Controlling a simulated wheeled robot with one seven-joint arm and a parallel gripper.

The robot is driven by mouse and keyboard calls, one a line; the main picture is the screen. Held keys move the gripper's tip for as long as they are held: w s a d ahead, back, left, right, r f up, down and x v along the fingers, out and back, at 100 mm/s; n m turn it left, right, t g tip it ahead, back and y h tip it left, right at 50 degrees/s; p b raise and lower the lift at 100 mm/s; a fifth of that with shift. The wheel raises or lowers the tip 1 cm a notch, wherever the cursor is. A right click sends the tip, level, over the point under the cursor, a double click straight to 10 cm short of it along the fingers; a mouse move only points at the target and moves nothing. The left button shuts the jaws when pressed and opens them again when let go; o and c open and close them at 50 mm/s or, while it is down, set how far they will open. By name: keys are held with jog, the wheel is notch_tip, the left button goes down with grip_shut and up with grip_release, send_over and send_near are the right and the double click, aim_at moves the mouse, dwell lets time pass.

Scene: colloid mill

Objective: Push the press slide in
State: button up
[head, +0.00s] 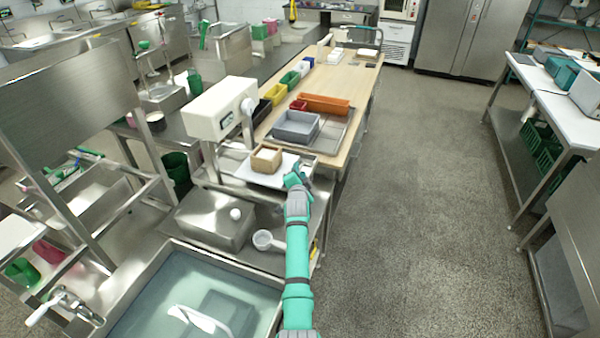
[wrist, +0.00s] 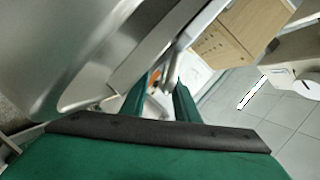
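The press is a cream-coloured machine (head: 222,110) on the steel bench. Its flat, pale slide (head: 262,178) sticks out below the head towards the right. A wooden box (head: 266,158) sits on the slide and also shows in the wrist view (wrist: 222,45). My gripper (head: 293,170) is at the slide's right end in the head view. In the wrist view its two green fingers (wrist: 164,85) are apart, with a grey rod-like part (wrist: 176,62) at their tips. I cannot tell whether they touch it.
A grey tray (head: 296,127) and coloured bins stand on the wooden-topped table (head: 345,83) behind. A water-filled sink (head: 205,295) is in front. The floor (head: 420,220) to the right is clear.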

jog(key=shift+r, duration=0.1)
jog(key=shift+s+r, duration=0.15)
jog(key=shift+s, duration=0.45)
jog(key=v, duration=0.9)
jog(key=shift+s, duration=0.25)
